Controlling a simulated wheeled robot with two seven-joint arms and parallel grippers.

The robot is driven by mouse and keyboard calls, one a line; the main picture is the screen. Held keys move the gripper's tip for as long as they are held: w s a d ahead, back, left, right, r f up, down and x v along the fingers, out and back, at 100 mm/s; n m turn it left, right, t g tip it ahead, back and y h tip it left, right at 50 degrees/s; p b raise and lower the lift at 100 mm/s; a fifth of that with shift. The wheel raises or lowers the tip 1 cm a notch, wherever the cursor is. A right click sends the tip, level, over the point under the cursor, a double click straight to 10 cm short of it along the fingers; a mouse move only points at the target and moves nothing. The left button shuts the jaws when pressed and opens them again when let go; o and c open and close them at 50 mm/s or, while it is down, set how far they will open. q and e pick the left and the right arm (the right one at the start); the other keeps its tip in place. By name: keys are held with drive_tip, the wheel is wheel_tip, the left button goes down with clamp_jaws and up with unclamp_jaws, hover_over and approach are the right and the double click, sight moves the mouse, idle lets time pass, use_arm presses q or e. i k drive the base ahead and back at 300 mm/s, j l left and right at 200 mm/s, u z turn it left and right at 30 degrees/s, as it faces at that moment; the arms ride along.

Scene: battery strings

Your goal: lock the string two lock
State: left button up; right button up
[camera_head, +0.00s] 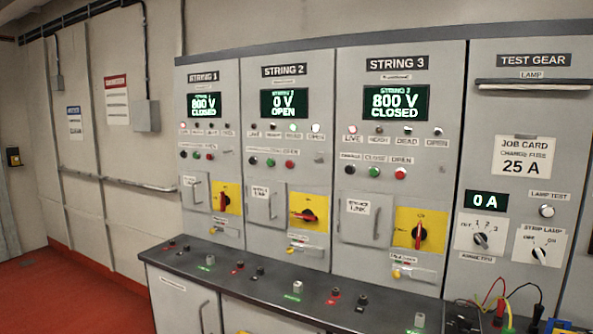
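The String 2 panel (286,132) stands in the middle, and its display (284,104) reads 0 V OPEN. Its red rotary handle (302,216) lies about horizontal on a yellow plate (318,206). Below the plate is a small fitting (305,249) with a yellow part (291,250) at its left end, likely the string two lock. It is too small to tell whether it is locked. Neither of my grippers is in view.
String 1 (204,107) and String 3 (395,103) displays read 800 V CLOSED. The String 3 handle (418,235) is upright. A dark bench top (325,292) with several terminals runs below the panels. Test leads (497,301) lie at lower right. Red floor (75,300) is clear at left.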

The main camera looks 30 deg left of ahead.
sight(290, 250)
drive_tip(key=i+j, duration=0.2)
drive_tip(key=i, duration=0.15)
drive_tip(key=i+j+u, duration=0.1)
drive_tip(key=i, duration=0.3)
drive_tip(key=i+j, duration=0.2)
drive_tip(key=i, duration=0.15)
